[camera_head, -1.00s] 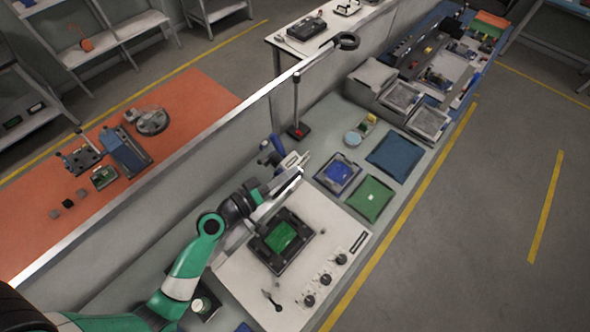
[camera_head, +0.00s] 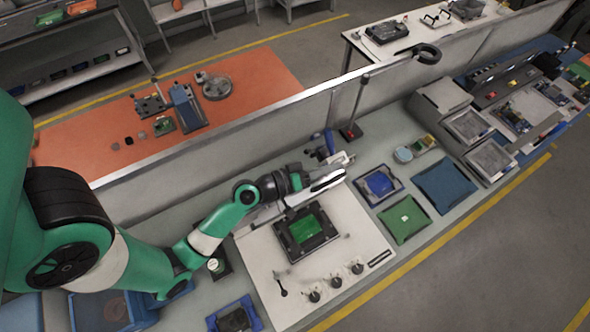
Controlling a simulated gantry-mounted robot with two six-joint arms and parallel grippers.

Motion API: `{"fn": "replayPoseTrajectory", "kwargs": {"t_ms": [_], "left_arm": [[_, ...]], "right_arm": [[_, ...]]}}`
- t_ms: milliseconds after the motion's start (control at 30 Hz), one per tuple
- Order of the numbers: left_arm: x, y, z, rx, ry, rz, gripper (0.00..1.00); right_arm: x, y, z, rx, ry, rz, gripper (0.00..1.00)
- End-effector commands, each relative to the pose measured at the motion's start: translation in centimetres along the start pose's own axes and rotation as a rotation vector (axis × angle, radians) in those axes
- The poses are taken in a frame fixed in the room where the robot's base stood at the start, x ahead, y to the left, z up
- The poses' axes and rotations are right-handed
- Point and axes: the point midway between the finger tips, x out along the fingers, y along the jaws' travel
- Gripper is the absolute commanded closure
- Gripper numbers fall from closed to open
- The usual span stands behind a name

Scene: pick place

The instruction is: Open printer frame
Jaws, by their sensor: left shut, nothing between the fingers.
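The printer (camera_head: 350,248) is a flat white panel on the grey bench, with several dark knobs along its front edge. A black printer frame (camera_head: 287,246) lies on it around a green board (camera_head: 307,228). I cannot tell from this view whether the frame is latched. My left gripper (camera_head: 345,175) is shut and empty at the printer's far edge, beyond the frame and apart from it. The forearm and wrist hide part of that edge. My right gripper is not in view.
Right of the printer lie a blue tray (camera_head: 379,184), a green mat (camera_head: 404,219) and a dark blue mat (camera_head: 445,186). A low partition (camera_head: 270,128) runs behind the bench. A thin stand (camera_head: 358,105) rises behind the gripper. Grey bins (camera_head: 469,127) stand farther right.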

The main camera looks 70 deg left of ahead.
Motion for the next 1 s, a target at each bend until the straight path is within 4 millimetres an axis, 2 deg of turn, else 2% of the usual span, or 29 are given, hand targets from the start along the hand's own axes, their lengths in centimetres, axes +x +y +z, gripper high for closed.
{"fn": "replayPoseTrajectory", "kwargs": {"t_ms": [200,300,400,600,1000], "left_arm": [[-5.7,-0.3,-0.1,-0.003,0.005,-0.003,1.0],[-8.0,-0.3,-0.1,-0.001,0.004,-0.003,1.0],[-9.2,-0.2,-0.3,-0.002,0.003,-0.002,1.0],[-10.1,0.1,-0.3,0.0,-0.001,0.002,1.0],[-9.8,0.5,0.2,0.003,-0.017,0.015,1.0]], "right_arm": [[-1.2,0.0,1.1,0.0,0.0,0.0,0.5],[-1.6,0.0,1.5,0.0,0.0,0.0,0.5],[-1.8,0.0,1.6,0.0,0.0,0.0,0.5],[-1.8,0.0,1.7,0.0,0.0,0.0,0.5],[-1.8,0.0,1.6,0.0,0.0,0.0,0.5]]}}
